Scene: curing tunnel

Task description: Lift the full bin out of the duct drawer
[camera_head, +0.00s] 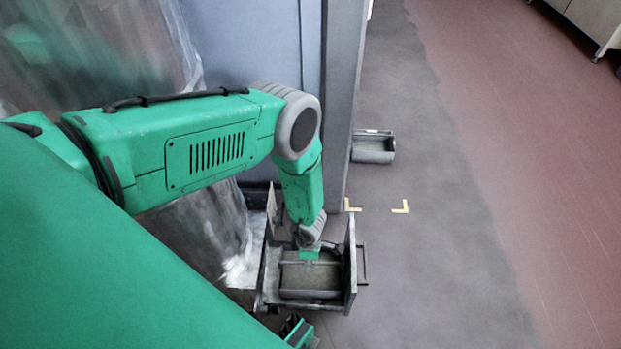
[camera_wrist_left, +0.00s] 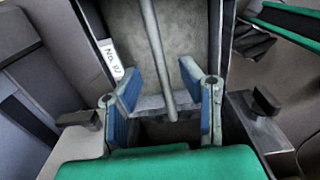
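The duct drawer (camera_head: 350,285) is a grey metal tray with upright side plates, pulled out low at the foot of the duct. The bin (camera_head: 310,294) sits inside it, filled with grey-brown material, with a bar handle (camera_wrist_left: 157,50) across its top. My left gripper (camera_head: 308,257) reaches down over the bin. In the left wrist view its blue-padded fingers (camera_wrist_left: 160,82) stand apart on either side of the bar, with gaps. A green and dark part at the bottom of the head view (camera_head: 298,332) appears to be my right gripper; its fingers are unclear.
A second grey bin (camera_head: 373,150) stands on the floor behind the grey post (camera_head: 346,100). Crumpled clear plastic sheeting (camera_head: 215,235) hangs left of the drawer. The floor to the right is clear.

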